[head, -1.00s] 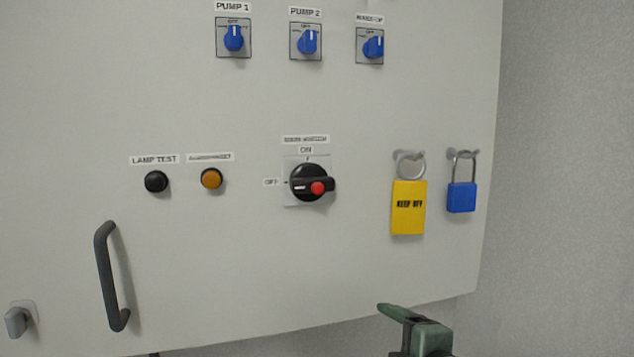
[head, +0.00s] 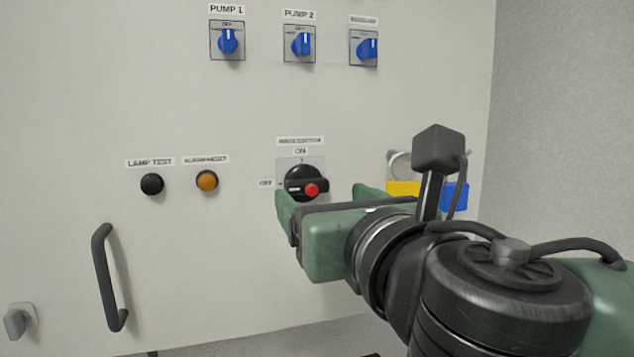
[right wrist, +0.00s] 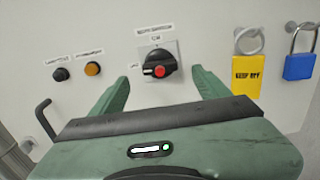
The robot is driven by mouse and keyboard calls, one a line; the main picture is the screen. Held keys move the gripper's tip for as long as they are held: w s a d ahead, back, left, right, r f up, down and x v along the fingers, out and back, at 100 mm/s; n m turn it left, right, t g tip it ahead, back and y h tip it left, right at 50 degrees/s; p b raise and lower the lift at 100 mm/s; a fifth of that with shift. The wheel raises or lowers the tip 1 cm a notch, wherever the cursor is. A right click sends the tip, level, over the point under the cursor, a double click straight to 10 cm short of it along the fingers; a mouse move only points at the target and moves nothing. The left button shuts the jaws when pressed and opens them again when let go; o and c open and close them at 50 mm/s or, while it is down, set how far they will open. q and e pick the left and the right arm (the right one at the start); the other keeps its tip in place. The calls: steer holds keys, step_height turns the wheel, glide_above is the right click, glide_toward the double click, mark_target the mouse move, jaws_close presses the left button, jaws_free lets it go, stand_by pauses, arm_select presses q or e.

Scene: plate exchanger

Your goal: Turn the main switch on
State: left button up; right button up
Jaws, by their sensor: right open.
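The main switch (head: 306,182) is a black rotary knob with a red spot on a grey plate, under a label and the word ON, with OFF at its left. Its handle lies roughly horizontal, toward OFF. It also shows in the right wrist view (right wrist: 158,65), ahead of and between the fingers. My right gripper (head: 322,196) is open, its two green fingers spread on either side below the switch, apart from the knob as far as I can tell. The right wrist view shows the open fingers (right wrist: 158,88) with nothing between them. My left gripper is not in view.
A lamp test button (head: 152,184) and an orange button (head: 206,181) sit left. A dark door handle (head: 108,278) stands out lower left. Blue pump knobs (head: 228,41) are above.

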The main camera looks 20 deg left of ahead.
mark_target(313, 188)
steer(key=p+x, duration=0.2)
steer(key=x, duration=0.3)
steer(key=shift+w+a+r, duration=0.1)
steer(key=shift+w+a, duration=0.3)
steer(key=shift+w, duration=0.15)
steer(key=c, duration=1.4)
steer(key=shift+f+m+b, duration=0.2)
steer(key=shift+m+b, duration=0.5)
steer(key=shift+m, duration=0.2)
steer(key=shift+f+m+b, duration=0.15)
steer(key=shift+m+b, duration=0.55)
steer(key=shift+m, duration=0.2)
steer(key=m+b, duration=0.3)
steer(key=m, duration=0.1)
steer(key=shift+m, duration=0.3)
steer(key=m+b, duration=0.3)
steer(key=m, duration=0.2)
steer(key=m+b, duration=0.2)
steer(key=m, duration=0.2)
steer(key=shift+r+m, duration=0.1)
steer(key=shift+m, duration=0.4)
